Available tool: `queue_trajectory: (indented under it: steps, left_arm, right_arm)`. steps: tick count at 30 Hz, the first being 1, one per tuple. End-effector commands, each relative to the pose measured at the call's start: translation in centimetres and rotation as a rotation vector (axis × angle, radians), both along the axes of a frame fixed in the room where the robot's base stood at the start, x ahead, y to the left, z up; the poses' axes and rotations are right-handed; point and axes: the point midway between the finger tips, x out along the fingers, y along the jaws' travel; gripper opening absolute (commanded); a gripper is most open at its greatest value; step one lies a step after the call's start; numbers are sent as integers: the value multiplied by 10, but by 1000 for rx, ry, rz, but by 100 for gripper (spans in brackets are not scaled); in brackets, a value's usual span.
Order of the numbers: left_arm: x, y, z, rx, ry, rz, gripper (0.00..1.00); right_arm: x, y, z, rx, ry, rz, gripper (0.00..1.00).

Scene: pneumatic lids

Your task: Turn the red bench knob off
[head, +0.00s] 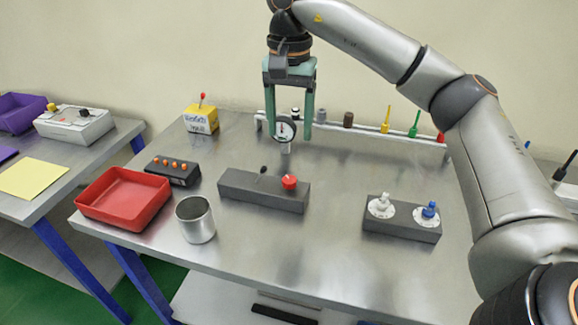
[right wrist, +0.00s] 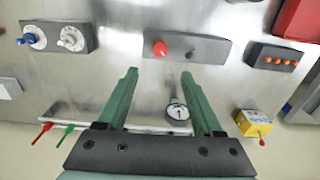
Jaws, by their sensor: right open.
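The red knob (head: 289,182) sits on the right part of a long dark grey block (head: 235,190) in the middle of the bench. It also shows in the right wrist view (right wrist: 159,49), beyond the fingertips. A small dark toggle (head: 263,169) stands left of it on the same block. My right gripper (head: 288,128) has green fingers, points down and is open and empty. It is above the back of the bench, behind the knob and apart from it. In the right wrist view the fingers (right wrist: 158,71) are spread wide. My left gripper is not in view.
A round gauge (head: 285,130) stands by the right gripper, near a rail (head: 330,127) with coloured tools. A block with white and blue valves (head: 402,232) is at right. A red tray (head: 110,207), metal cup (head: 195,222), orange-button box (head: 172,172) and yellow box (head: 201,120) are at left.

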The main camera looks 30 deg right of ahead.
Motion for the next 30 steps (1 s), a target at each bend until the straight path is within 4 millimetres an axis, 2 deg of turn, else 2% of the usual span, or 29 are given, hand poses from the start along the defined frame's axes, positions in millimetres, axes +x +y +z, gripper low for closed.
queue_trajectory:
  steps: [9,15,21,30]
  left_arm:
    - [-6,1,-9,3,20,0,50]
    - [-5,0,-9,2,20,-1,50]
    - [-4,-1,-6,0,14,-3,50]
    - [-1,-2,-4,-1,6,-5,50]
  right_arm:
    - [-1,0,-63,0,5,0,68]
    - [-1,0,-97,1,3,0,68]
    - [0,0,-114,0,1,-1,68]
    - [0,0,-117,1,0,0,68]
